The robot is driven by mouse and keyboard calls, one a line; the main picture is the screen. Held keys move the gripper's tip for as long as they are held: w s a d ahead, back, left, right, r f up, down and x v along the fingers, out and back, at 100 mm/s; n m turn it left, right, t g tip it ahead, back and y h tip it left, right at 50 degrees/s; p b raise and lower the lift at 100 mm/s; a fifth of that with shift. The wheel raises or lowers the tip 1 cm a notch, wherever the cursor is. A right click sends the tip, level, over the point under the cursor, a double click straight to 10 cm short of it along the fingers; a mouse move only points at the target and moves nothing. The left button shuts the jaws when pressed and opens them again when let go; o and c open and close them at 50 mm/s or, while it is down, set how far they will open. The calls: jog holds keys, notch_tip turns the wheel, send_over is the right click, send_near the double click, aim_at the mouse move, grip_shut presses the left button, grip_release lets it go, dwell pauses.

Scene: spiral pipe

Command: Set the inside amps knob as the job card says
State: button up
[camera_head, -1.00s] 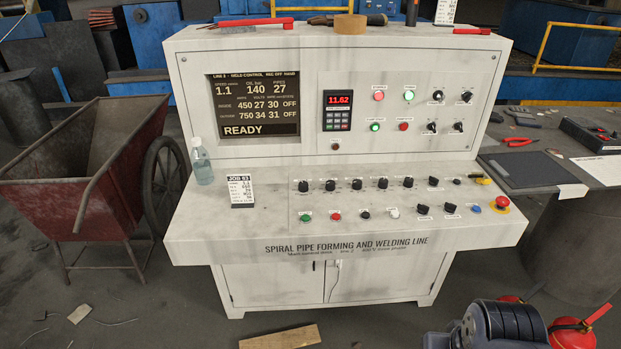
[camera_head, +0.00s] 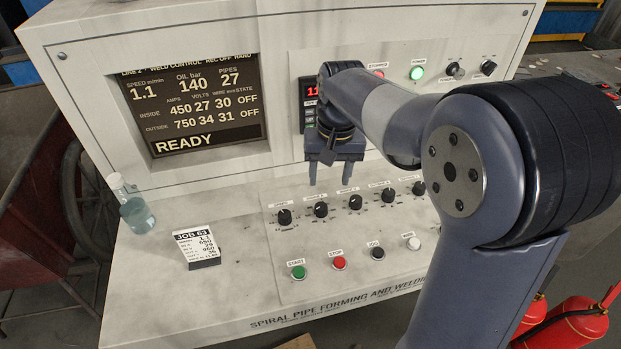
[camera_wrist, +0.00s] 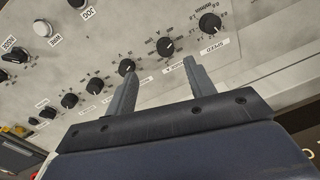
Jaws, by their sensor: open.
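The job card (camera_head: 197,248), headed JOB 63, stands on the desk left of the knobs; its small figures are hard to read. The inside amps knob (camera_head: 320,209), black with a white pointer line, is second from the left in the upper knob row. In the wrist view this knob (camera_wrist: 165,46) shows between and just beyond my fingertips. My gripper (camera_head: 330,178) is open and empty, pointing down above the row, apart from the knobs. The display (camera_head: 200,105) reads inside 450 amps, 27 volts, state OFF, and READY.
The speed knob (camera_head: 284,217) and inside volts knob (camera_head: 354,202) stand close on either side. Below are the green start button (camera_head: 298,272) and red stop button (camera_head: 339,263). The upright panel rises behind my gripper.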

aim_at(321, 206)
jog(key=f, duration=0.3)
jog(key=a+f, duration=0.1)
jog(key=f, duration=0.3)
jog(key=w+f, duration=0.1)
jog(key=f, duration=0.3)
jog(key=shift+a, duration=0.2)
jog(key=shift+r, duration=0.1)
jog(key=c, duration=1)
